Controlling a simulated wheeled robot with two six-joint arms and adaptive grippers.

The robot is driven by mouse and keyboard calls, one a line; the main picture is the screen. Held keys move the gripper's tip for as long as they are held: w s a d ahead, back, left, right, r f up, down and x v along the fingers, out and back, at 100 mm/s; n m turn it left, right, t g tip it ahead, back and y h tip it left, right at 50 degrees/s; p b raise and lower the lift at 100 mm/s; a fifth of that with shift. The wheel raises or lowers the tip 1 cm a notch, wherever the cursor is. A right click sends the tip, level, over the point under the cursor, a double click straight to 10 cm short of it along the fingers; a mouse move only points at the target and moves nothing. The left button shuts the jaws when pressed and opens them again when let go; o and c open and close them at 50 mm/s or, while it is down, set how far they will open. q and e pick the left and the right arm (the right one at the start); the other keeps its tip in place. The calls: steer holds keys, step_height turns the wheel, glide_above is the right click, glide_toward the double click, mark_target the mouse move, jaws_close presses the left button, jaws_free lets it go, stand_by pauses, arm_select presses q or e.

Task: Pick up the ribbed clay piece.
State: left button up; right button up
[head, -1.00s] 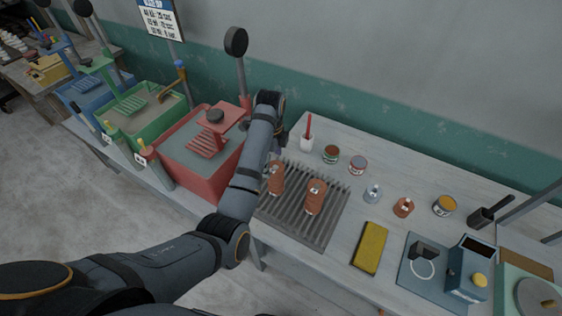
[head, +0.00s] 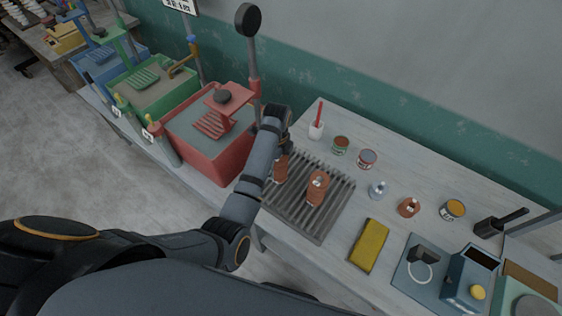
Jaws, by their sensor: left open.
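Two upright terracotta-coloured clay pieces stand on a grey slatted rack (head: 325,220) in the head view. The left piece (head: 281,170) is partly covered by my left arm. The right piece (head: 318,188) shows more fully and has a small pale mark. Both look somewhat banded; I cannot tell for certain which is the ribbed one. My left gripper (head: 288,142) is open, mostly hidden behind its own wrist. It is just above or beside the left piece; contact cannot be seen. My right gripper is out of view.
A red bin (head: 205,155) stands left of the rack. A white cup with a red stick (head: 317,130), several small tins and bottles, and a yellow sponge-like block (head: 369,246) are around the rack's back and right. Blue equipment (head: 470,275) sits at the lower right.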

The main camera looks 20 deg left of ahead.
arm_select(q)
steer(key=shift+w+d+f, duration=0.2)
steer(key=shift+w+f, duration=0.2)
steer(key=shift+f, duration=0.1)
steer(key=shift+w+d+f, duration=0.2)
steer(key=shift+w+f, duration=0.2)
steer(key=shift+f, duration=0.05)
steer(key=shift+s+a, duration=0.15)
steer(key=shift+s+a+r, duration=0.25)
steer(key=shift+s+r, duration=0.05)
steer(key=shift+s, duration=0.2)
steer(key=c, duration=0.5)
steer(key=shift+w+d+f, duration=0.1)
steer(key=shift+w+d, duration=0.1)
steer(key=c, duration=1.2)
jaws_close()
steer(key=shift+w, duration=0.1)
